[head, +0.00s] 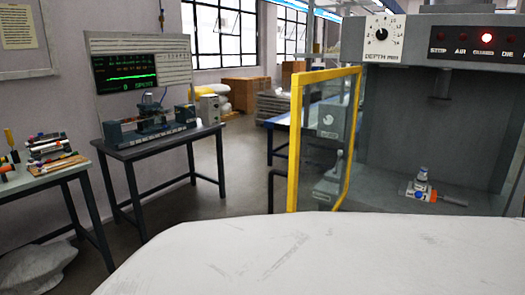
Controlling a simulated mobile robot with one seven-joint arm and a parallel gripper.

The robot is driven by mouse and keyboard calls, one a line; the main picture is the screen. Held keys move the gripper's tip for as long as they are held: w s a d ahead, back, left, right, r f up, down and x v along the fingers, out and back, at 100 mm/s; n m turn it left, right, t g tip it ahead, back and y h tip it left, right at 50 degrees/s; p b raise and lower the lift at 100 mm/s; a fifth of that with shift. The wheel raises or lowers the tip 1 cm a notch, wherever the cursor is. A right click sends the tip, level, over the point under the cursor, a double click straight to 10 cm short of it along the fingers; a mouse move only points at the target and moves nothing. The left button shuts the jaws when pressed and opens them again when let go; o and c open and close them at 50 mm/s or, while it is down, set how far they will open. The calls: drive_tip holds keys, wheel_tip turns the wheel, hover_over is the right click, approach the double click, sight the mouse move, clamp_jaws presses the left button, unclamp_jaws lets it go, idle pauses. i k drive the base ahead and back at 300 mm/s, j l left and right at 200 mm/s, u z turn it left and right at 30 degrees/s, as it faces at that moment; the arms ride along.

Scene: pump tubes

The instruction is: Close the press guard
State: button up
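The press guard (294,142) is a clear panel in a yellow frame. It stands open at the left side of the press (440,48), swung outward, and the front of the press chamber (400,120) is uncovered. A small part with a blue top and an orange ring (422,186) sits on the chamber floor under the ram (440,85). A red light (487,38) glows on the press's top panel, beside a depth dial (382,34). My gripper is not in view.
A large white surface fills the bottom of the view and hides the floor in front of the press. At left are a table with coloured tubes (52,150) and a bench with a machine (150,125) below a green-lit display (125,72). Open floor (232,172) lies between bench and guard.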

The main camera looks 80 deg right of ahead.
sight(298, 80)
drive_tip(key=i+z, duration=0.45)
drive_tip(key=i+j+z, duration=0.2)
drive_tip(key=i+z, duration=0.4)
drive_tip(key=z, duration=0.3)
drive_tip(key=i+z, duration=0.1)
drive_tip(key=z, duration=0.3)
drive_tip(key=i+j+z, duration=0.1)
drive_tip(key=z, duration=0.35)
drive_tip(key=i+z, duration=0.15)
drive_tip(key=z, duration=0.25)
drive_tip(key=i+j+z, duration=0.1)
drive_tip(key=z, duration=0.3)
drive_tip(key=i+j+z, duration=0.15)
drive_tip(key=z, duration=0.3)
drive_tip(key=i+j+z, duration=0.25)
drive_tip(key=z, duration=0.2)
drive_tip(key=i+j+z, duration=0.15)
drive_tip(key=j+z, duration=0.15)
drive_tip(key=z, duration=0.15)
drive_tip(key=k+j+u, duration=0.2)
drive_tip(key=k, duration=0.35)
drive_tip(key=k+j+u, duration=0.15)
drive_tip(key=k, duration=0.35)
